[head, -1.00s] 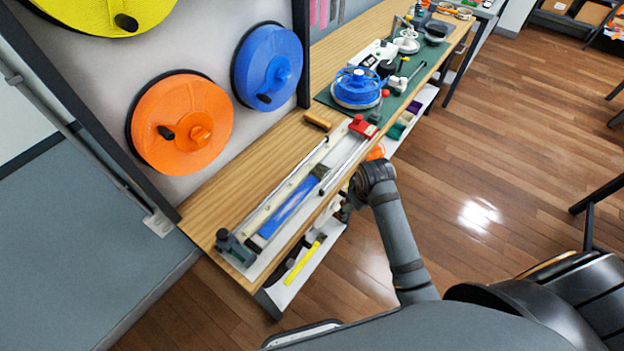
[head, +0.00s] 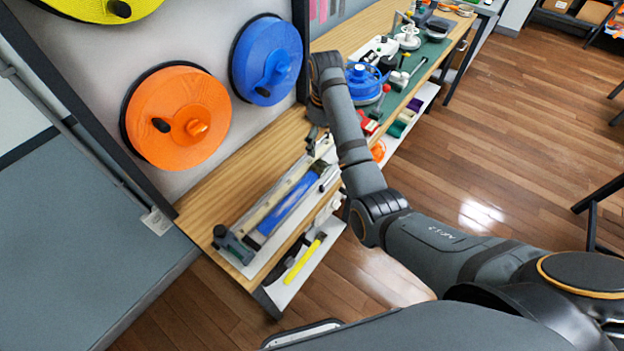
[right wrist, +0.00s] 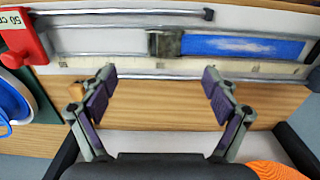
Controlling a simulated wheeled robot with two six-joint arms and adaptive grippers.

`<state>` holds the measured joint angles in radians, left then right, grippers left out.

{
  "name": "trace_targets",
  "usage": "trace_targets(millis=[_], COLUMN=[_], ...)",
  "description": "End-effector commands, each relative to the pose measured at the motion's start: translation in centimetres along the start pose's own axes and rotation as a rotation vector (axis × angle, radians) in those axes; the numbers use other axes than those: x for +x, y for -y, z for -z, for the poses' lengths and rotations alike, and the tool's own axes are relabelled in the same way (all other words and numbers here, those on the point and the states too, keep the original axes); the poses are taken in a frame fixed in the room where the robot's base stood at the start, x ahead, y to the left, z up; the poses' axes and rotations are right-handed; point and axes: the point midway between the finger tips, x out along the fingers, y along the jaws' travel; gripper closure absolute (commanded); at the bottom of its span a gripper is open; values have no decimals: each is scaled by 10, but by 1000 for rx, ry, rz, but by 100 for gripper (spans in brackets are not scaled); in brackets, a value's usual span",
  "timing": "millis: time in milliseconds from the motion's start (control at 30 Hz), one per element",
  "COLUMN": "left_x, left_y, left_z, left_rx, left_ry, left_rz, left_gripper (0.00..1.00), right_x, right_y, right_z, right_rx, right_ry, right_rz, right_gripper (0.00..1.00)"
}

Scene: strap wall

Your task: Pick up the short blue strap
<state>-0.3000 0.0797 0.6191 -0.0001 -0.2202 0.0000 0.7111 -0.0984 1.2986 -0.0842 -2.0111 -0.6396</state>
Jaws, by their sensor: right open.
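The short blue strap (head: 282,212) lies flat and lengthwise in the measuring jig on the bench. In the right wrist view the blue strap (right wrist: 240,47) runs to the right from a dark grey clamp (right wrist: 165,43) at one end. My right gripper (right wrist: 158,74) is open and empty, with its fingers spread over the wooden bench top beside the ruler strip (right wrist: 130,67). In the head view my right gripper (head: 316,142) is small and partly hidden by my arm, near the jig's far end. My left gripper is not in view.
An orange spool (head: 178,117) and a blue spool (head: 267,60) hang on the wall panel behind the bench. A red block (right wrist: 22,38) stands at the jig's end. A yellow-handled tool (head: 304,260) lies on the lower shelf. Bare wood lies between jig and wall.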

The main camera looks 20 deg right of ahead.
Motion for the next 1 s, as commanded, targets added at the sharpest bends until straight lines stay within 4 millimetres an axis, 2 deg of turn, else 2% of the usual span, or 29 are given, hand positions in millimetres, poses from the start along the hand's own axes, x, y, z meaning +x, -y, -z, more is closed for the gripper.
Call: trace_targets(millis=[33, 133, 333, 467, 600, 867, 1000], left_x=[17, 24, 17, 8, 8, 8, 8], left_y=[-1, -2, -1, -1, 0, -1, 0], left_z=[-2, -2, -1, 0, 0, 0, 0], left_rx=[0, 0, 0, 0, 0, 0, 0], left_ry=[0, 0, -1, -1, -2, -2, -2], left_rz=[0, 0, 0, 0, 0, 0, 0], left_gripper=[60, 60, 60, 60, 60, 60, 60], right_x=[19, 32, 37, 59, 79, 83, 83], right_y=[0, 0, 3, 9, 8, 8, 8], right_z=[0, 0, 0, -1, -1, 0, 0], right_rx=[0, 1, 1, 1, 2, 2, 2], right_ry=[1, -1, 1, 3, 1, -1, -1], right_rz=[0, 0, 1, 3, 0, -1, -1], right_gripper=[12, 12, 12, 12, 12, 12, 31])
